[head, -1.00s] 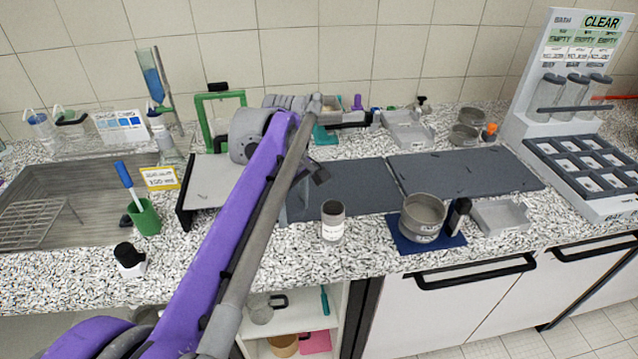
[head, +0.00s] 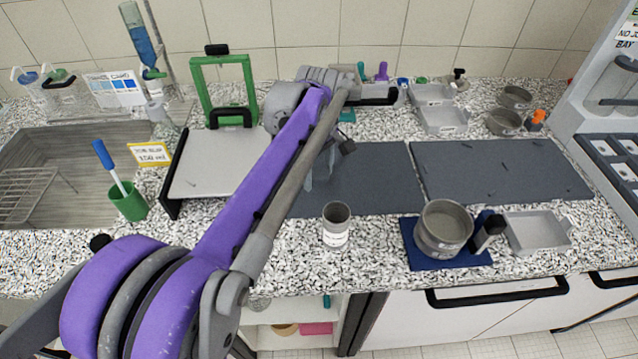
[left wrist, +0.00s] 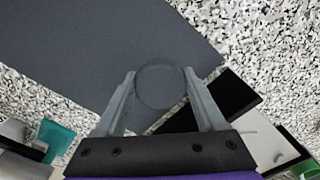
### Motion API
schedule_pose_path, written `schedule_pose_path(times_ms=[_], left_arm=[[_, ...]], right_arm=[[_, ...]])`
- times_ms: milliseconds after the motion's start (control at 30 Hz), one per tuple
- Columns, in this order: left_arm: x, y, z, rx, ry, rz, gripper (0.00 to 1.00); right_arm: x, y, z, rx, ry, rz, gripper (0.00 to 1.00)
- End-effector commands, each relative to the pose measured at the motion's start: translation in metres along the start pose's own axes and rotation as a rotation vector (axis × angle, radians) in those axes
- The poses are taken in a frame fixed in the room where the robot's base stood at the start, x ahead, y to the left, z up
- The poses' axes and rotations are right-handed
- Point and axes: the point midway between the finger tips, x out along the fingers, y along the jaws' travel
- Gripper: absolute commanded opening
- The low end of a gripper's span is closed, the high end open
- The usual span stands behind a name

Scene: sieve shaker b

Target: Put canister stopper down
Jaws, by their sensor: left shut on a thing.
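My left gripper (head: 318,172) is over the left part of the left dark grey mat (head: 370,180). In the left wrist view its fingers (left wrist: 163,100) are shut on a round, flat, dark grey piece, the canister stopper (left wrist: 160,84). The stopper blends with the mat behind it, and I cannot tell whether it touches the mat. In the head view my own arm and fingers mostly hide it. An open grey canister (head: 336,228) with a white label stands upright on the counter in front of the mat. My right gripper is not in view.
A green-framed stand (head: 225,85) with a pale board is left of my gripper. A sieve (head: 443,228) sits on a blue mat (head: 412,250) at the front, beside a grey tray (head: 540,232). The right dark mat (head: 500,170) has only small dark bits on it.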

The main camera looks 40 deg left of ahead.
Motion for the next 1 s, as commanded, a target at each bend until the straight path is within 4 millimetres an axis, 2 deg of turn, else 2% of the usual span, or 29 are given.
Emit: schedule_pose_path(times_ms=[300, 733, 767, 900, 1000], left_arm=[[0.038, 0.0, 0.0, 0.001, 0.0, 0.0, 0.05], [0.045, 0.0, 0.0, 0.0, 0.0, 0.0, 0.05], [0.044, 0.0, 0.0, 0.0, 0.0, 0.0, 0.77], [0.044, 0.0, 0.0, 0.0, 0.0, 0.0, 1.0], [0.044, 0.0, 0.0, 0.0, 0.0, 0.0, 1.0]], right_arm=[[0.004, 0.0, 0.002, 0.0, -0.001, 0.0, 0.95], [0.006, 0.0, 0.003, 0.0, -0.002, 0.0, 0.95], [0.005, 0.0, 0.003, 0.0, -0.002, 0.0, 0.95], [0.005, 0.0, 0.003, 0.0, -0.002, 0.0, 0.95], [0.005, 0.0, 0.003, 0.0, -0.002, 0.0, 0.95]])
